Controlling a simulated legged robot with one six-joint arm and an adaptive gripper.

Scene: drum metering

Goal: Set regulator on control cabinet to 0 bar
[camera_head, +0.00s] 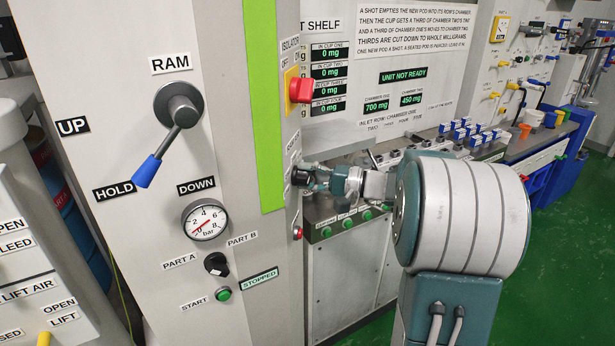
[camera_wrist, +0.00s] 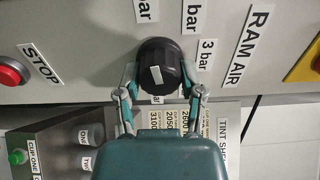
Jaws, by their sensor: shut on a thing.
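The black round regulator knob (camera_wrist: 160,66) sits on the side face of the control cabinet (camera_wrist: 90,50), with a white pointer mark on its face. Labels around it include "3 bar" (camera_wrist: 207,58) to its right; other bar labels are partly cut off or covered. "RAM AIR" is printed further right. My gripper (camera_wrist: 160,84) has its two fingers on either side of the knob, shut on it. In the head view my gripper (camera_head: 312,178) reaches the knob (camera_head: 299,176) on the cabinet's narrow side, seen edge-on. The pointer's exact setting cannot be told.
A red isolator handle (camera_head: 301,89) on a yellow plate sits above the knob. A red stop button (camera_head: 297,232) is below it, also in the wrist view (camera_wrist: 12,72). The cabinet front has the ram lever (camera_head: 165,142) and a gauge (camera_head: 205,220). Green-button units stand behind.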

